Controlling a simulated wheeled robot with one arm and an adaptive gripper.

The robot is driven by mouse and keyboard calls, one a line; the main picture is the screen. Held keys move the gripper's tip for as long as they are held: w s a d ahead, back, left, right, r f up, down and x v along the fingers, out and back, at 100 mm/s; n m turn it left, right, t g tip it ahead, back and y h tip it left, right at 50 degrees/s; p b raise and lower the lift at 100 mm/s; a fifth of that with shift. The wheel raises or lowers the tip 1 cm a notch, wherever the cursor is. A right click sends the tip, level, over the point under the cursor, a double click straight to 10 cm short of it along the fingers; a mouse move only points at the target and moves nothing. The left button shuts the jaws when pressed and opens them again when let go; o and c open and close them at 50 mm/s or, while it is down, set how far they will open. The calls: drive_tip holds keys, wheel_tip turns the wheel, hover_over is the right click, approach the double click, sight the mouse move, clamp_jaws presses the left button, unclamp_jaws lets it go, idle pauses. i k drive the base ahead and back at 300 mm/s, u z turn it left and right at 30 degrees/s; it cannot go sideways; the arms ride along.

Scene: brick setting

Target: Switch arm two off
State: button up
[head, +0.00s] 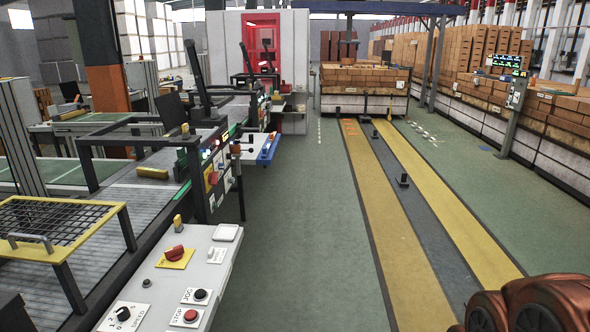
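I cannot make out any label for arm two in the head view. The near control panel (200,262), a light grey sloped box at the lower left, carries a red rotary switch (174,253) on a yellow plate. It also has a red STOP button (190,316), a dark JOG button (200,295), a SPEED knob (123,314) and a small toggle (216,256). Farther along the line, a dark panel (214,184) has lit buttons and a red switch on yellow (213,179). My gripper is out of view; a copper-coloured part of my arm shows at the lower right.
A conveyor line (135,204) with a yellow-edged mesh guard (62,222) runs along the left. The green floor (290,240) right of the panels is clear. A grey track between yellow strips (400,262) leads to a brick-loaded cart (364,103). Brick stacks line the right.

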sight(213, 178)
drive_tip(key=z, duration=0.1)
drive_tip(key=i, duration=2.55)
drive_tip(key=u, duration=3.15)
